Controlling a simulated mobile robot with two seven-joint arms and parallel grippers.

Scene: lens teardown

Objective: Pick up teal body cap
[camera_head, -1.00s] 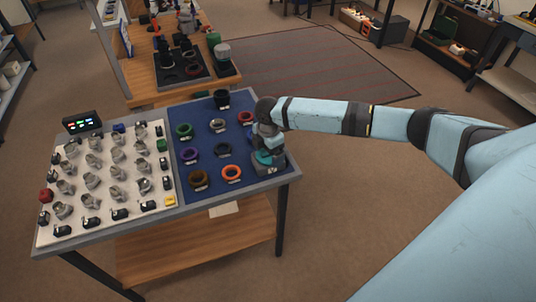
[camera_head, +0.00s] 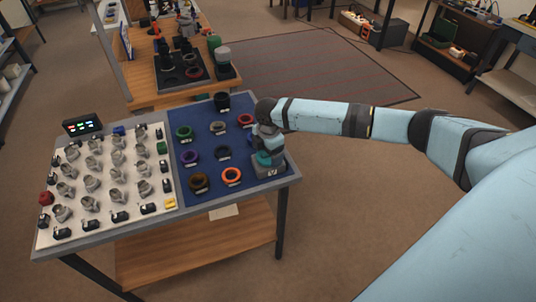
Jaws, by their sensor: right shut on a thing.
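The teal body cap (camera_head: 265,160) is at the right side of the blue mat (camera_head: 207,169), near the table's right edge. My right gripper (camera_head: 266,152) points down over it and is shut on it. The fingers and wrist hide much of the cap. The cap appears to be at or just above a grey block (camera_head: 271,170); I cannot tell if they touch. My left gripper is not in view.
Several rings lie on the blue mat, including an orange ring (camera_head: 231,174), a brown ring (camera_head: 199,183) and a red ring (camera_head: 246,120). A white board (camera_head: 82,218) with many grey parts fills the left. A small display (camera_head: 82,124) stands behind it.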

